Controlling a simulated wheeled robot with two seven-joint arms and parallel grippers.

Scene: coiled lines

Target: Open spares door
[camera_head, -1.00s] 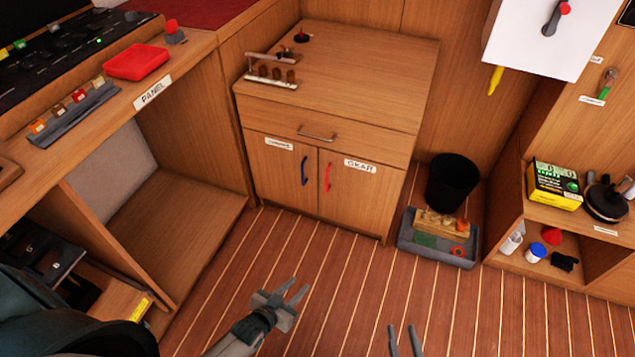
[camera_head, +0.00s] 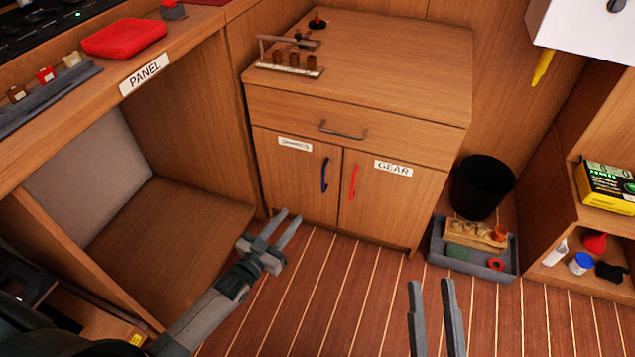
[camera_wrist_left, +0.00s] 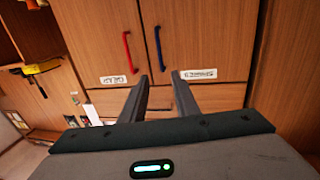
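The wooden cabinet (camera_head: 340,120) has two doors under a drawer. The left door (camera_head: 292,185) has a blue handle (camera_head: 325,175) and a small label too blurred to read in the head view. The right door (camera_head: 385,205) has a red handle (camera_head: 353,182) and a GEAR label. Both doors are shut. My left gripper (camera_head: 286,226) is open and empty, in front of the left door's lower part and apart from the handles. The left wrist view shows its fingers (camera_wrist_left: 163,88) spread below the blue handle (camera_wrist_left: 159,48) and red handle (camera_wrist_left: 130,52). My right gripper (camera_head: 431,290) is open and empty over the floor.
A grey tray (camera_head: 437,246) with parts and a black bin (camera_head: 484,186) stand right of the cabinet. The PANEL bench (camera_head: 100,112) with a red box (camera_head: 124,38) is at left. Open shelves (camera_head: 560,272) are at right. The striped floor (camera_head: 330,300) before the cabinet is clear.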

